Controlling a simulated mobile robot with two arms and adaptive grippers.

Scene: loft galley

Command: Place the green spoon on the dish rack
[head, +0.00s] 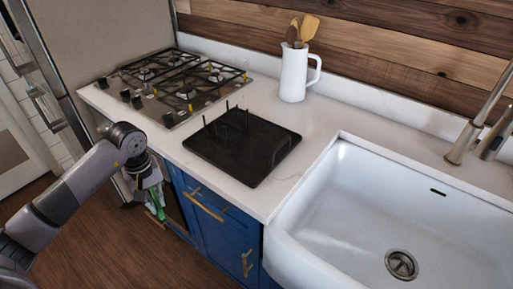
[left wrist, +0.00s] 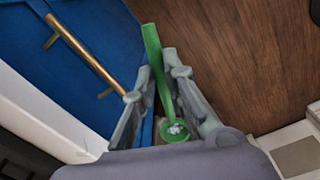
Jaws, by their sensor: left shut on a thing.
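The green spoon (left wrist: 159,75) is between the fingers of my left gripper (left wrist: 160,85), which is shut on it. In the left wrist view its handle reaches out past the fingertips and its bowl end lies near the palm. In the head view the left gripper (head: 153,188) hangs in front of the cabinets, below the counter edge, and a bit of green shows at it. The dish rack (head: 225,165) is a flat black tray with several upright pegs, on the counter to the right of and above the gripper. My right gripper is not in view.
A gas stove (head: 170,82) is behind and left of the rack. A white pitcher (head: 294,75) with utensils stands at the back. A white sink (head: 350,195) with a faucet (head: 470,135) is at right. Blue cabinets (head: 215,225) with brass handles are below the counter.

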